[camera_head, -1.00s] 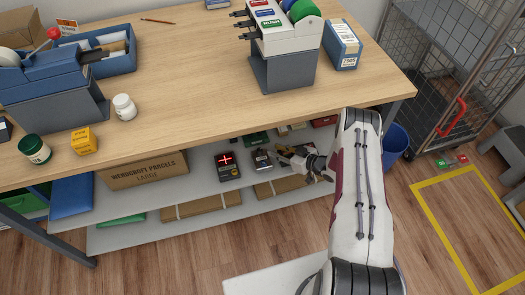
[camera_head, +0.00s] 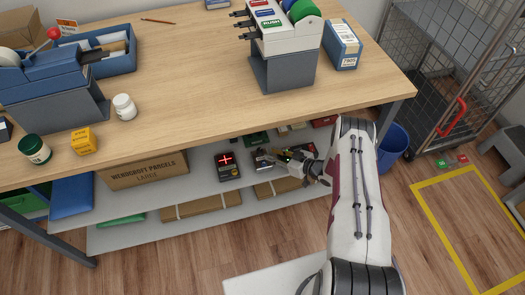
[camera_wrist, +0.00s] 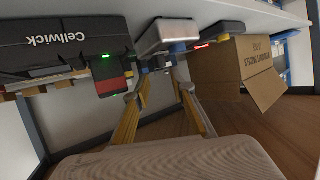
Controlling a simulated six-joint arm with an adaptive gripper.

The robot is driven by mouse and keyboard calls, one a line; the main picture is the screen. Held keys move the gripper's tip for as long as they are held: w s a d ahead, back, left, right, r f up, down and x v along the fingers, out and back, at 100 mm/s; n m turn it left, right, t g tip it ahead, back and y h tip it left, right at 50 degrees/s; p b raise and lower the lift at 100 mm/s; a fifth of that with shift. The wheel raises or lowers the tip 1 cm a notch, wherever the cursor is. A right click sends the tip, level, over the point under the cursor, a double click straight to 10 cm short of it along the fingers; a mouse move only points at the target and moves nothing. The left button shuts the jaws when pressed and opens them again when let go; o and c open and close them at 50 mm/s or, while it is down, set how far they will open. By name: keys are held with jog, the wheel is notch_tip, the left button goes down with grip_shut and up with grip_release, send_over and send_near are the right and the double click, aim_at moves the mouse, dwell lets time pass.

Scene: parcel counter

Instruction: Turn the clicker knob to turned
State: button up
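A small grey device (camera_head: 262,160), which looks like the clicker, sits on the upper shelf under the counter. In the wrist view the silver device with a blue face (camera_wrist: 170,35) is straight ahead at the shelf edge. A small dark part, perhaps its knob (camera_wrist: 157,65), shows between my fingertips; its turn position is too small to read. My gripper (camera_head: 283,163) reaches in from the right at the device's front. In the wrist view its two fingers (camera_wrist: 160,76) are apart, one on either side of that small part. Whether they touch it is unclear.
A black device with a red lit display (camera_head: 228,165) stands just left. In the wrist view, a black Cellwick case (camera_wrist: 60,45) and a red-and-black block with a green light (camera_wrist: 110,75) are close on the left. A cardboard box (camera_head: 145,170) is farther along the shelf.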

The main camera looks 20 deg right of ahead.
aim_at(261, 150)
jog(key=shift+x, duration=3.25)
grip_shut()
